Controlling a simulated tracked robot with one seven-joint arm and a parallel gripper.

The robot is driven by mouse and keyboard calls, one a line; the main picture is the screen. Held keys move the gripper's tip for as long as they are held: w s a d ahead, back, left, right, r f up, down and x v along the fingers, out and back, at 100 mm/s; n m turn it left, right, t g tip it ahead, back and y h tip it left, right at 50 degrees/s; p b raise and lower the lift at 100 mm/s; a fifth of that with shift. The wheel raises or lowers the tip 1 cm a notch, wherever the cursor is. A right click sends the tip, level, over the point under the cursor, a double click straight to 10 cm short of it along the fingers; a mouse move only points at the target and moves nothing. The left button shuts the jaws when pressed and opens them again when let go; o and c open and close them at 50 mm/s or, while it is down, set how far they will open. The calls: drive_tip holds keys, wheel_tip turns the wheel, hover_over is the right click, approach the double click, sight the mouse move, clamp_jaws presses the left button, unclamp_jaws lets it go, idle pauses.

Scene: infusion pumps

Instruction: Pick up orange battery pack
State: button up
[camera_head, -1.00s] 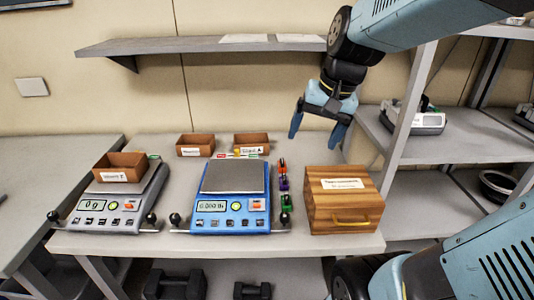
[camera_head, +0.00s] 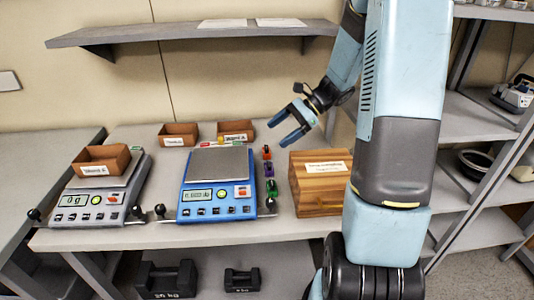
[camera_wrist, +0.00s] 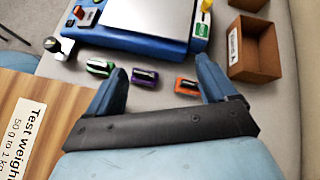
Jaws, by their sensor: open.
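The orange battery pack (camera_wrist: 187,86) lies on the table beside the blue scale, just inside the right finger in the wrist view. In the head view the same small orange-red pack (camera_head: 267,152) is at the far end of a short row. A purple pack (camera_wrist: 144,77) and a green pack (camera_wrist: 99,67) lie in line with it. My gripper (camera_head: 277,134) is open and empty, its blue fingers pointing toward the row. In the wrist view the gripper (camera_wrist: 160,68) has its fingers wide apart; it appears to be above the packs, not touching them.
The blue scale (camera_head: 217,165) stands left of the row. A wooden test weight box (camera_head: 318,202) stands to the right. Small brown bins (camera_head: 236,130) sit at the back. A grey scale (camera_head: 90,198) carries another bin (camera_head: 101,160). A wall shelf (camera_head: 190,32) hangs above.

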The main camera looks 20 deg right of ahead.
sight(268, 148)
drive_tip(key=w+d+f+m+y, duration=0.1)
drive_tip(key=f, duration=0.1)
drive_tip(key=w+d+f+m+t, duration=0.1)
drive_tip(key=w+f+m, duration=0.1)
drive_tip(key=w+d+f+m+t+y, duration=0.1)
drive_tip(key=w+d+f, duration=0.1)
drive_tip(key=f, duration=0.1)
drive_tip(key=shift+m+y, duration=0.3)
drive_tip(key=shift+m, duration=0.1)
drive_tip(key=shift+x, duration=3.75)
drive_tip(key=shift+w+d+f, duration=0.1)
drive_tip(key=shift+f, duration=0.1)
drive_tip(key=c, duration=1.1)
